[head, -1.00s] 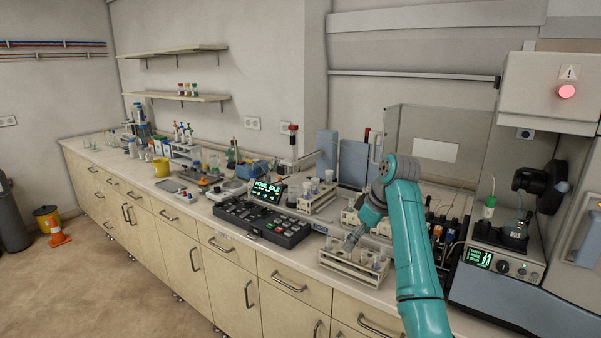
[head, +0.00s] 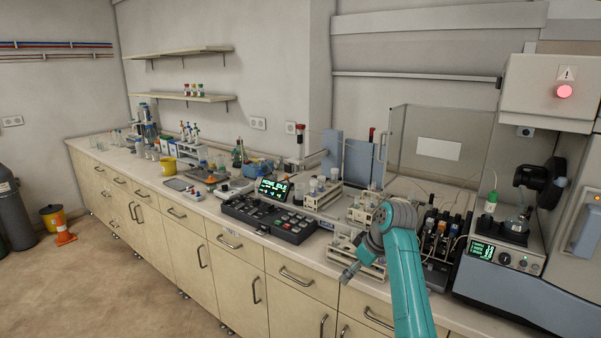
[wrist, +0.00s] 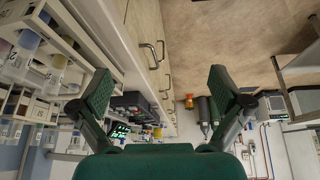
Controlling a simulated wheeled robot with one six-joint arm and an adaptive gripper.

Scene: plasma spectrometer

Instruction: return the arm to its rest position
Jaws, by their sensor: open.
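My arm, teal, reaches up from the bottom right of the head view and bends down at its elbow. My gripper (head: 349,272) is small in the head view, in front of the tube rack (head: 368,262) at the bench's front edge. In the wrist view my gripper (wrist: 165,95) has its two dark green fingers spread wide with nothing between them. The tube rack (wrist: 62,30) stands close by on the left of that view, with labelled tubes in it. My arm hides part of the rack in the head view.
A black keypad panel (head: 267,220) lies left of the rack. A row of dark bottles (head: 440,240) and the spectrometer with its torch housing (head: 540,190) stand to the right. The floor (head: 130,260) in front of the cabinets is open, with an orange cone (head: 63,232) at far left.

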